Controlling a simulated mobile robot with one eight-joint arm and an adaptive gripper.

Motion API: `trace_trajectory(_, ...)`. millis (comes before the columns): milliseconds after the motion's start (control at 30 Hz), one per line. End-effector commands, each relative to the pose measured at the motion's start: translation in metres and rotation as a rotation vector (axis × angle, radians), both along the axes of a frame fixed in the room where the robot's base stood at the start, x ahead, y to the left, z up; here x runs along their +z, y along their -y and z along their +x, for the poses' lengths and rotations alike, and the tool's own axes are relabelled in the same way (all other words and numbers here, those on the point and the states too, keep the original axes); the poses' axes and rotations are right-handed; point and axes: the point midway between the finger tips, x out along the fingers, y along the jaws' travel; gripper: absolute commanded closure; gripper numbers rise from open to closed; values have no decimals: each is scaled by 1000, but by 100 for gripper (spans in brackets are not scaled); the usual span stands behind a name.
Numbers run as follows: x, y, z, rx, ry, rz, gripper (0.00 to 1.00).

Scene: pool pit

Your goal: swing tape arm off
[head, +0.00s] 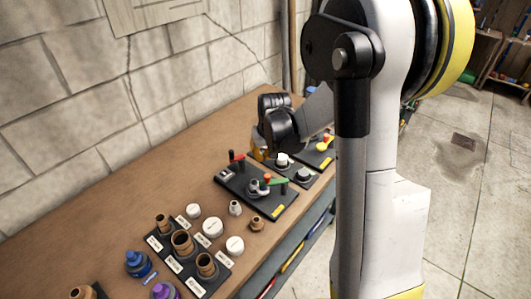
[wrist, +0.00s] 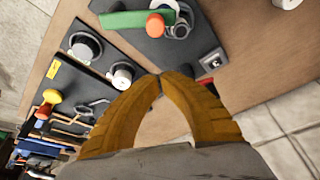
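A dark panel (head: 255,190) lies on the workbench. I cannot tell which part is the tape arm. My gripper (wrist: 160,78) has its two yellow fingertips together in the wrist view, with nothing seen between them. In the head view my arm hides most of it, behind the panel's far side.
A panel with a white knob (head: 283,160) and one with a yellow-and-red piece (head: 324,142) stand at the right. Brown and white fittings (head: 182,243) and blue and purple caps stand in front. A block wall (head: 70,110) borders the bench's left; floor (head: 470,200) is open at right.

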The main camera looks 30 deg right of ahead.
Motion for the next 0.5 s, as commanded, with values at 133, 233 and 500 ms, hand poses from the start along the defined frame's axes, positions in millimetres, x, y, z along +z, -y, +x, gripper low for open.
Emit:
trace_trajectory(133,-29,1,7,0,0,0,100)
trace_trajectory(233,-25,-3,-12,0,0,0,100)
trace_trajectory(500,-25,-6,-30,1,0,0,100)
